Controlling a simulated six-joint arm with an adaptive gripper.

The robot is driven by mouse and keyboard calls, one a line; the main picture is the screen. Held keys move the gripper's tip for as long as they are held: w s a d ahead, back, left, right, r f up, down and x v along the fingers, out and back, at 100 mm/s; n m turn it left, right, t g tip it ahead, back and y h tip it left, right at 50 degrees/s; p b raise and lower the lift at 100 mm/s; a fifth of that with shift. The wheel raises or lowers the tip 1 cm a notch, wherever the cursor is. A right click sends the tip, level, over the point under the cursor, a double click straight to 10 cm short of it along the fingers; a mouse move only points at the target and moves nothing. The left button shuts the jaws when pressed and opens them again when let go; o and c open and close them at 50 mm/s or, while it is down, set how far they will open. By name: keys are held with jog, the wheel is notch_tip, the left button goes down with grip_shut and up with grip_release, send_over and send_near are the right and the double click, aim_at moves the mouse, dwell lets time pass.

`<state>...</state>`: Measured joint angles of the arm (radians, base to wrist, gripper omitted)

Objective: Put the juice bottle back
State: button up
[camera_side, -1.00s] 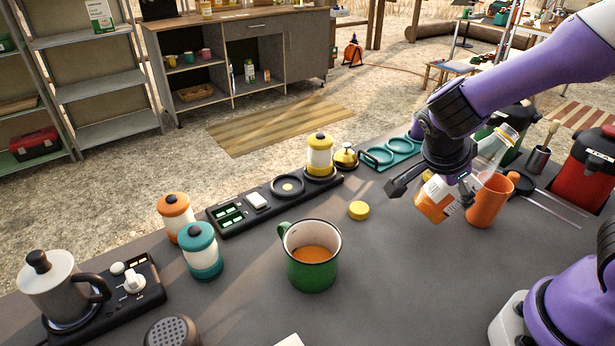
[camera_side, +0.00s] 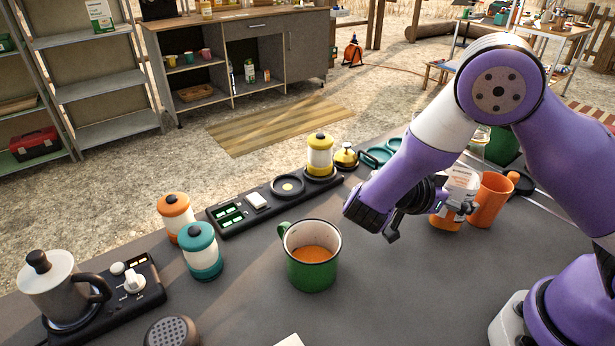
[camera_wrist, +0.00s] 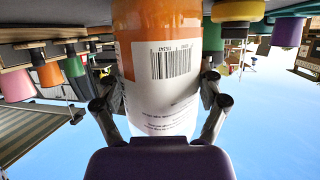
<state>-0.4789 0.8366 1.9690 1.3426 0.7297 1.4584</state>
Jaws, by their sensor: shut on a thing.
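The juice bottle (camera_side: 460,186) has a white label and orange juice in its lower part. In the side view it is upright, just left of the orange cup (camera_side: 492,200). I cannot tell whether its base touches the table. My gripper (camera_side: 456,208) is shut on the bottle. In the wrist view, which is upside down, the fingers (camera_wrist: 160,100) press both sides of the bottle (camera_wrist: 165,70), whose barcode label faces the camera. The teal two-ring holder (camera_side: 376,157) is partly hidden behind my arm. A green mug (camera_side: 312,272) holds orange liquid.
A black tray with a round recess (camera_side: 288,187) holds a yellow lantern (camera_side: 320,155). Orange (camera_side: 175,214) and teal (camera_side: 202,250) lanterns and a steel pot (camera_side: 58,290) stand at left. A brass bell (camera_side: 346,157) is behind. The front table right of the mug is clear.

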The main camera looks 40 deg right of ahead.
jog(key=w+a+r+n+t+y, duration=0.3)
jog(key=r+n+t, duration=0.2)
jog(key=r+n, duration=0.15)
jog(key=w+a+r+n+t+y, duration=0.3)
jog(key=r+n+t, duration=0.2)
jog(key=r, duration=0.3)
jog(key=w+a+r+n+t+y, duration=0.3)
jog(key=r+n+t, duration=0.25)
jog(key=r, duration=0.25)
jog(key=a+f+n+g+y, duration=0.1)
jog(key=a+f+n+y, duration=0.35)
jog(key=f+y, duration=0.2)
jog(key=a+f+n+y, duration=0.3)
jog(key=f+n+y, duration=0.2)
jog(key=f, duration=0.3)
jog(key=s+a+n+g+y, duration=0.3)
jog(key=s+a+n+g, duration=0.3)
jog(key=s+n+g, duration=0.25)
jog(key=s+a+n+g+y, duration=0.3)
jog(key=s+a+n+g, duration=0.2)
jog(key=s+n+g, duration=0.3)
jog(key=shift+g, duration=0.4)
jog(key=f, duration=0.3)
jog(key=s+f, duration=0.1)
jog(key=f, duration=0.2)
jog(key=s+f, duration=0.1)
jog(key=f, duration=0.2)
